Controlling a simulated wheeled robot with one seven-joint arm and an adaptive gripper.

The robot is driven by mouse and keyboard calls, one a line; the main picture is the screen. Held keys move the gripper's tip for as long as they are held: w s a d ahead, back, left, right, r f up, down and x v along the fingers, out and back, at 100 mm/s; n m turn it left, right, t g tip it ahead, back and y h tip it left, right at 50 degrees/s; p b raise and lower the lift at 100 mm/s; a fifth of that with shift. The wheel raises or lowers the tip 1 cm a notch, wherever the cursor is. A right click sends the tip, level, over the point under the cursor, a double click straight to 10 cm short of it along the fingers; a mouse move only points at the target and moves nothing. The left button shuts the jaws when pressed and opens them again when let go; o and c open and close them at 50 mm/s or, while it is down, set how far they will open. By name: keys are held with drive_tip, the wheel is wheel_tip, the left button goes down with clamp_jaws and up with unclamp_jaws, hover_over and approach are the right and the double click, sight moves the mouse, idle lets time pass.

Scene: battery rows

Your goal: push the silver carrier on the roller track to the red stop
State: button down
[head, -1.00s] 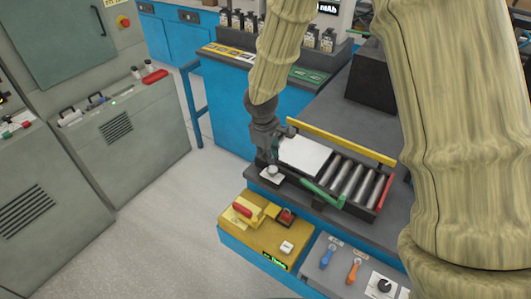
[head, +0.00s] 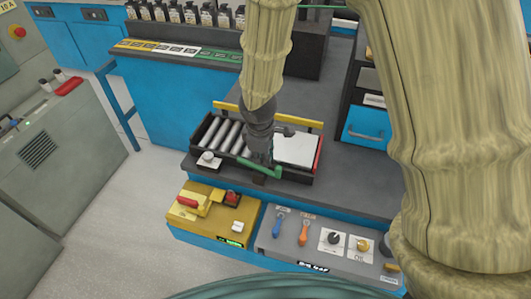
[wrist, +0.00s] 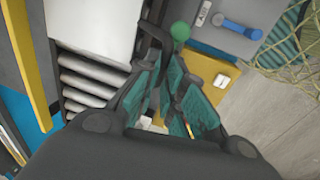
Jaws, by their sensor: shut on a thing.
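The silver carrier (head: 296,147) is a flat pale plate at the right end of the roller track (head: 200,172). Its right edge lies right by the red stop (head: 318,154); I cannot tell if they touch. My gripper (head: 262,157) is down at the carrier's left edge, its jaws shut. In the wrist view the carrier (wrist: 97,25) is at upper left, beside my fingers (wrist: 167,62). The fingers are close together and seem to hold the carrier's edge part, but the grip point is hidden.
Bare rollers (head: 222,135) lie left of my gripper. A yellow rail (head: 300,122) runs behind the track, and a green bar (head: 268,170) is at its front. A yellow box with a red handle (head: 208,212) and a grey control panel (head: 320,250) stand in front.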

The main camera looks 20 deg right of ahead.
drive_tip(key=shift+s+d+f, duration=0.15)
drive_tip(key=shift+s+f, duration=0.05)
drive_tip(key=shift+s, duration=0.05)
drive_tip(key=c, duration=1.6)
unclamp_jaws()
drive_tip(key=shift+o, duration=0.4)
drive_tip(key=shift+d, duration=0.15)
drive_tip(key=shift+w+r, duration=0.1)
drive_tip(key=shift+r, duration=0.5)
wheel_tip(320, 180, up, 11)
drive_tip(key=s+a, duration=0.1)
drive_tip(key=shift+s+f, duration=0.15)
drive_tip(key=shift+s, duration=0.25)
drive_tip(key=shift+a, duration=0.1)
